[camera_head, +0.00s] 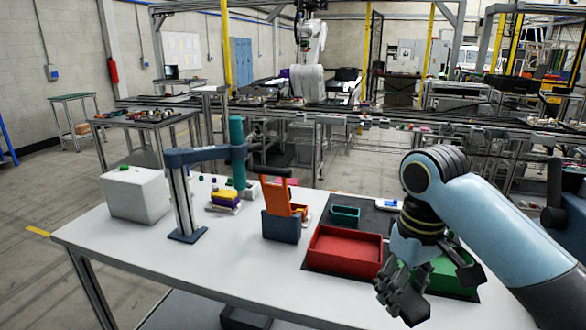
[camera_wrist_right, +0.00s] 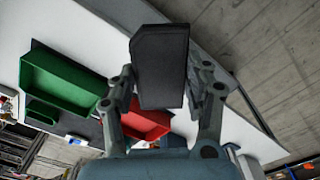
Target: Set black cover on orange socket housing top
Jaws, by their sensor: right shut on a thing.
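My right gripper (camera_head: 402,292) hangs over the front right of the white table, in front of the red tray. In the right wrist view its two fingers (camera_wrist_right: 160,88) are shut on a black block-like cover (camera_wrist_right: 160,62), gripped by its sides. In the head view the cover is hard to tell apart from the dark fingers. An upright orange part (camera_head: 275,197) stands at a dark blue holder (camera_head: 281,228) near the table's middle, well left of the gripper. I cannot tell for sure whether it is the orange socket housing. My left gripper is not in view.
A red tray (camera_head: 345,232), a green tray (camera_wrist_right: 62,80) and a small teal tray (camera_head: 345,211) lie on a dark mat. A press-like stand (camera_head: 183,205) with a teal cylinder (camera_head: 237,145), a yellow-purple stack (camera_head: 225,197) and a white box (camera_head: 137,195) are left. The front left table is clear.

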